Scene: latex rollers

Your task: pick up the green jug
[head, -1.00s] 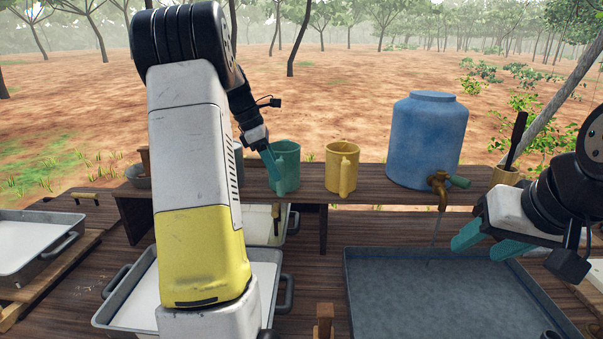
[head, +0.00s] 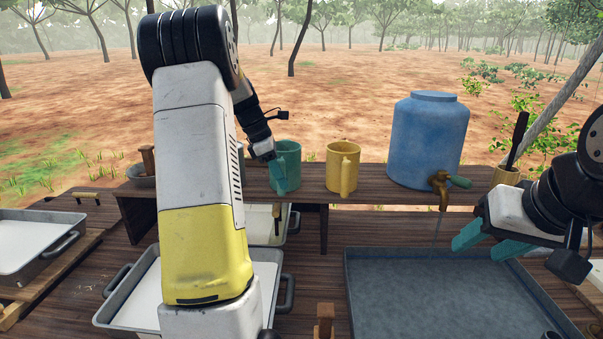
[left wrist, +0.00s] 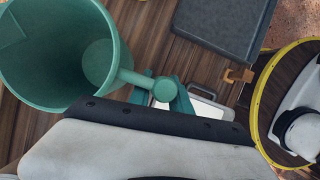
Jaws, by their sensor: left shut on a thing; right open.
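The green jug (head: 290,157) stands upright on the raised wooden shelf, left of the yellow jug (head: 341,160). My left gripper (head: 278,172) is at the green jug's near side, shut on its handle. In the left wrist view the open green jug (left wrist: 40,60) fills the upper left, and the left gripper's teal fingers (left wrist: 162,95) lie on both sides of its handle. My right gripper (head: 488,243) is open and empty above the grey tray.
A blue water barrel (head: 427,135) with a brass tap (head: 438,182) stands on the shelf at right, a thin stream running into the large grey tray (head: 400,290). A pan of white liquid (head: 130,295) sits below my left arm. Another pan (head: 30,243) is at far left.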

